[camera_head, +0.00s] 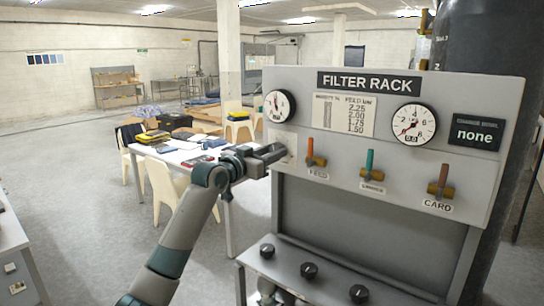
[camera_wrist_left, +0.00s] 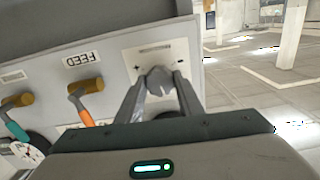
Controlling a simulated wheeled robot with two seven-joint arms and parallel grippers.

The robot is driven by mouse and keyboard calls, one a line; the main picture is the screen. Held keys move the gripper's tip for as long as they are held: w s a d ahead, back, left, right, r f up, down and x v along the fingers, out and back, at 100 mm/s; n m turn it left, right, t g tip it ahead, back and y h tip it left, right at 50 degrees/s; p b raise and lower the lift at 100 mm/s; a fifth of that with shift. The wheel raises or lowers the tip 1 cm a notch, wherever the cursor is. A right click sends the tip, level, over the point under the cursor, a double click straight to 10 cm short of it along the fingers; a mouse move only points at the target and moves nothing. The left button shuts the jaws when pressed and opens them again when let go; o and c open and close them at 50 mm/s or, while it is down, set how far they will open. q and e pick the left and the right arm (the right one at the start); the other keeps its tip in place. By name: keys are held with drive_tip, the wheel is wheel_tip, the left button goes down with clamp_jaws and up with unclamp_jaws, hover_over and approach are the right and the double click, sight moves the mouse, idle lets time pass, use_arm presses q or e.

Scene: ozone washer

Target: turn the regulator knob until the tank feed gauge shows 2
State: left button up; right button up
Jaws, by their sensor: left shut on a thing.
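The regulator knob (camera_wrist_left: 157,80) is a small grey knob on a pale plate (camera_wrist_left: 155,60) with plus and minus marks. My left gripper (camera_wrist_left: 158,82) is shut on it in the wrist view. In the head view my left gripper (camera_head: 280,152) reaches the left end of the panel and hides the knob. A round left gauge (camera_head: 279,105) sits just above, its label seeming to read bar. A larger right gauge (camera_head: 413,123) has a red needle pointing down-left and a small window seeming to read 0.8. I cannot tell which is the tank feed gauge. My right gripper is out of view.
The FILTER RACK panel (camera_head: 370,84) carries an orange-handled FEED valve (camera_head: 311,152), a teal-handled valve (camera_head: 369,163) and a brown-handled CARD valve (camera_head: 442,180). A dark display (camera_head: 476,134) reads none. Several black knobs line the lower ledge (camera_head: 330,284). A white table (camera_head: 182,155) stands behind my arm.

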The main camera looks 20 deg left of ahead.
use_arm(q)
drive_tip(key=o, duration=1.1)
drive_tip(key=shift+c, duration=0.2)
drive_tip(key=b+v, duration=0.7)
drive_tip(key=v, duration=1)
drive_tip(key=shift+s, duration=0.2)
drive_tip(key=shift+a, duration=0.1)
